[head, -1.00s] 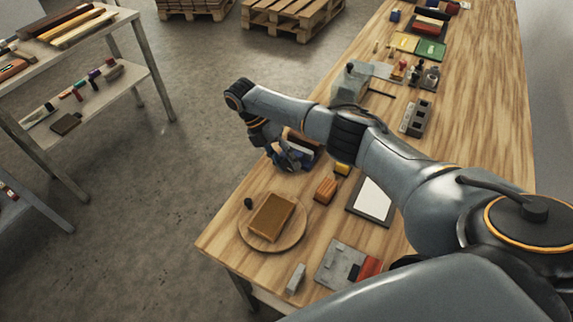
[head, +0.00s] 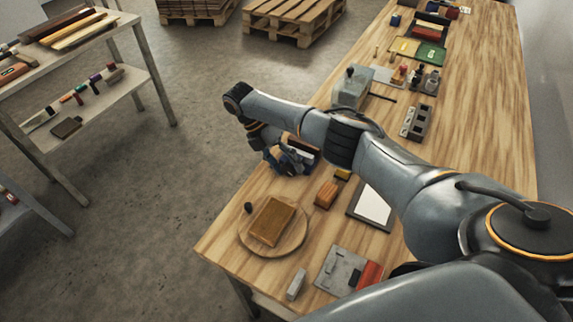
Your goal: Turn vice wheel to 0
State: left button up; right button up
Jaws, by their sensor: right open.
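A grey block-like device (head: 350,88) with a dark knob on top stands near the table's left edge, beyond my right arm. It may be the vice; I cannot make out a wheel or any number on it. A dark bar lies at its right side. My right gripper (head: 291,160) is open, low over the table's left edge, on the near side of that device and apart from it. A box-like thing with brown and pale parts (head: 304,145) is right behind the fingers; I cannot tell whether they touch it. My left gripper is not in view.
A round wooden board (head: 245,240) with a brown block (head: 271,221) lies nearer. An orange-brown block (head: 326,194), a framed white sheet (head: 374,205) and a grey plate (head: 339,270) lie around. A shelf (head: 150,70) stands left across open floor.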

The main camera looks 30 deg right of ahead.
jog(key=v, duration=0.7)
jog(key=shift+r, duration=0.2)
jog(key=shift+f, duration=0.1)
